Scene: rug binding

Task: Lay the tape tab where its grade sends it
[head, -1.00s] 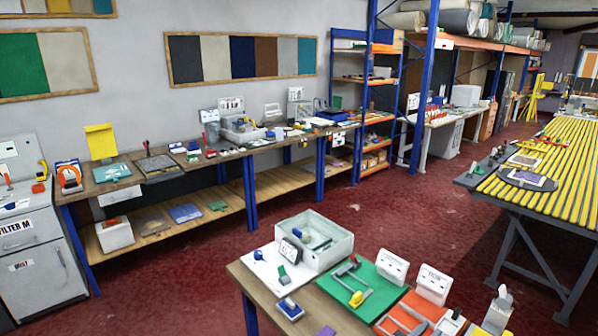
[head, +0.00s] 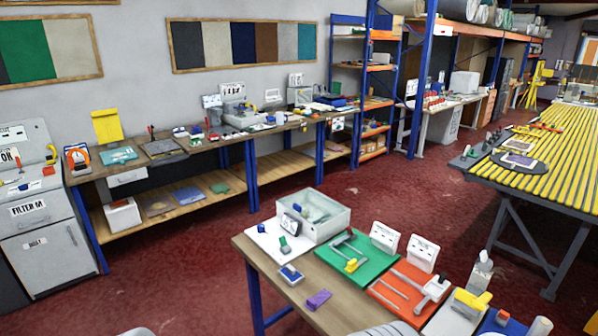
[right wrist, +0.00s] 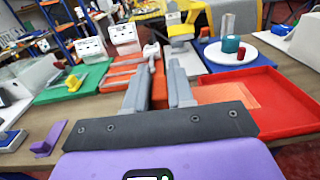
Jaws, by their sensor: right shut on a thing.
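My right gripper (right wrist: 160,82) shows in the right wrist view, its two grey fingers reaching forward over the front table. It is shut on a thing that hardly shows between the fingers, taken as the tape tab. A green mat (head: 372,262) with a grey tool and a yellow block lies on the table. To its right is an orange mat (head: 381,291) with a grey tool. Two white signs (head: 384,237) (head: 422,253) stand behind the mats; their marks are too small to read. A red tray (right wrist: 290,110) lies to the right of the fingers. My left gripper is out of view.
A clear bin (head: 335,222) stands on the table's far left. A purple block (head: 319,299) and a blue-and-white item (head: 291,274) lie near the front edge. A white plate (right wrist: 258,52) holds a teal roll. A yellow-slatted table (head: 555,150) stands at the right.

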